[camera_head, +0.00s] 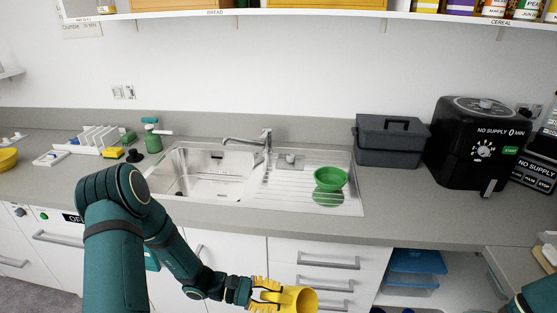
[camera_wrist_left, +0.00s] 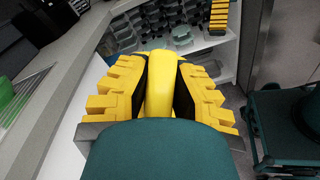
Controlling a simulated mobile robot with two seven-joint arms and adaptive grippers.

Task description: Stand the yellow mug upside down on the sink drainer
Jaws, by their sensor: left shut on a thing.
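The yellow mug (camera_head: 298,299) is held by my left gripper (camera_head: 268,291) in front of the drawers, below the counter edge. In the left wrist view the gripper's yellow fingers (camera_wrist_left: 158,85) are closed on both sides of the yellow mug (camera_wrist_left: 158,88). In the head view the mug seems to lie on its side, its opening facing right. The sink drainer (camera_head: 300,190) is the ribbed steel area right of the basin. My right gripper is not in the head view; only a piece of that arm shows at lower right.
The tap (camera_head: 262,140) rises behind the basin (camera_head: 195,172). A dark grey box (camera_head: 391,141) and a black air fryer (camera_head: 476,145) stand right of the drainer. A dish rack (camera_head: 98,138) is at left. The drainer's left and front parts are clear.

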